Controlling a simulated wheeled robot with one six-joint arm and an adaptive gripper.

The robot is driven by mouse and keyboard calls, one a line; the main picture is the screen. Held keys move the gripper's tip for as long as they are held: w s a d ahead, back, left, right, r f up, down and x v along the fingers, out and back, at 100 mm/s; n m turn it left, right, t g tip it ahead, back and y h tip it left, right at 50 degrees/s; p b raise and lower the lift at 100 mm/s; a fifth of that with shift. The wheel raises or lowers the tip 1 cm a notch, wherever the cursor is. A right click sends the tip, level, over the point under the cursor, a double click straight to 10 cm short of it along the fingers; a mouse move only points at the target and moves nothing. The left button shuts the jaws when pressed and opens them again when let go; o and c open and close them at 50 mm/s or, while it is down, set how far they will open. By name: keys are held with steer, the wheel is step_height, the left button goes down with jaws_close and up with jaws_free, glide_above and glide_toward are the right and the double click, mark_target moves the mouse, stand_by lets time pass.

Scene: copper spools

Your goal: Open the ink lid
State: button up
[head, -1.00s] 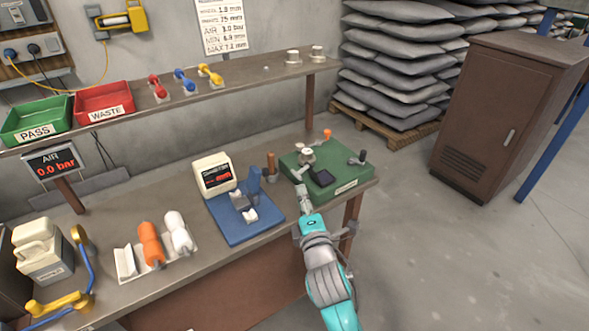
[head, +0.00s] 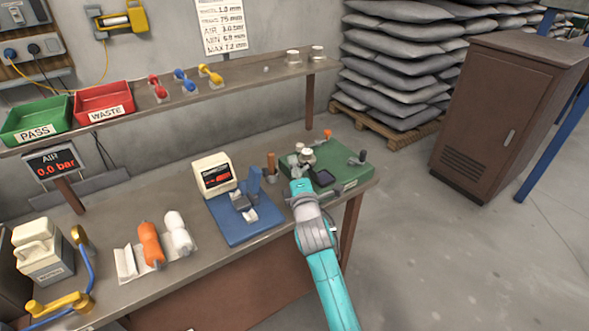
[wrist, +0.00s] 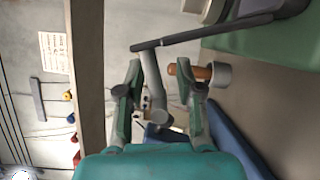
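The green station (head: 340,180) sits at the right end of the bench, with a round metal part (head: 307,157) and a dark square (head: 323,178) on top. I cannot make out which part is the ink lid. My gripper (head: 298,178) is at the station's front left, its fingertips hard to see there. In the wrist view my gripper (wrist: 162,90) has its two fingers wide apart. A grey handle (wrist: 151,75), joined to a long dark rod (wrist: 220,33), lies between them in that view. I see no grip on it; contact cannot be told.
A blue fixture (head: 240,228) with a cream display box (head: 213,174) is farther left. A shelf (head: 230,85) runs behind.

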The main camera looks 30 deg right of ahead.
jaws_close()
steer(key=m, duration=0.1)
steer(key=d+r+m+g, duration=0.1)
steer(key=shift+d+m, duration=0.25)
steer(key=shift+m, duration=0.15)
jaws_free()
steer(key=shift+s+r, duration=0.1)
